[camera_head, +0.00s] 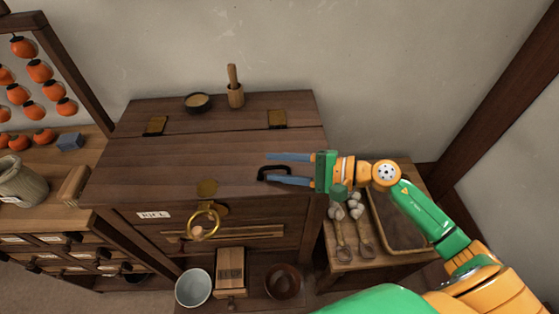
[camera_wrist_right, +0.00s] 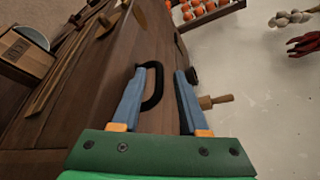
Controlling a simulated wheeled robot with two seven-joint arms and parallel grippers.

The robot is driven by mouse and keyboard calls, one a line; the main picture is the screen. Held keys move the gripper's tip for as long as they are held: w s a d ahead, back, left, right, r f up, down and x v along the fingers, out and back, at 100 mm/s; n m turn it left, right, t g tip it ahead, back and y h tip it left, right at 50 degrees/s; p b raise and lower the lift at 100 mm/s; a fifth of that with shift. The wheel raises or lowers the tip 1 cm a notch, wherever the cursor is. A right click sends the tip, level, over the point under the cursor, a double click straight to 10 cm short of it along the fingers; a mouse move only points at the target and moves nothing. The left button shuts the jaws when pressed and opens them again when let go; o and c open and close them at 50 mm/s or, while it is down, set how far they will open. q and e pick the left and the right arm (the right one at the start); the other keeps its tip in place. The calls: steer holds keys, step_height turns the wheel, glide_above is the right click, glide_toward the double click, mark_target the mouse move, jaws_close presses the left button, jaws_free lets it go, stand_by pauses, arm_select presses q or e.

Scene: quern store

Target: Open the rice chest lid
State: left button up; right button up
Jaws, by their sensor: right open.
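The rice chest (camera_head: 262,235) is dark wood with a "RICE" label (camera_head: 153,215) and a brass ring (camera_head: 204,222) on its front. Its lid (camera_head: 150,180) is shut, with two brass hinges (camera_head: 277,118) toward the back. A black handle (camera_head: 262,172) stands on the lid's right part. My right gripper (camera_head: 270,167) is open over the lid, coming from the right. In the right wrist view the handle (camera_wrist_right: 159,88) shows between the two fingers, nearer the left one; I cannot tell whether they touch. My left gripper is not in view.
A bowl (camera_head: 197,103) and a wooden mortar with pestle (camera_head: 236,96) stand on the chest's back strip, behind the hinges. A side table with a tray (camera_head: 400,225) and scoops is at right. Hanging persimmons (camera_head: 39,71) and a shelf are at left.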

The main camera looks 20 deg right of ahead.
steer(key=shift+s, duration=0.15)
steer(key=shift+c, duration=0.8)
jaws_close()
stand_by(0.5)
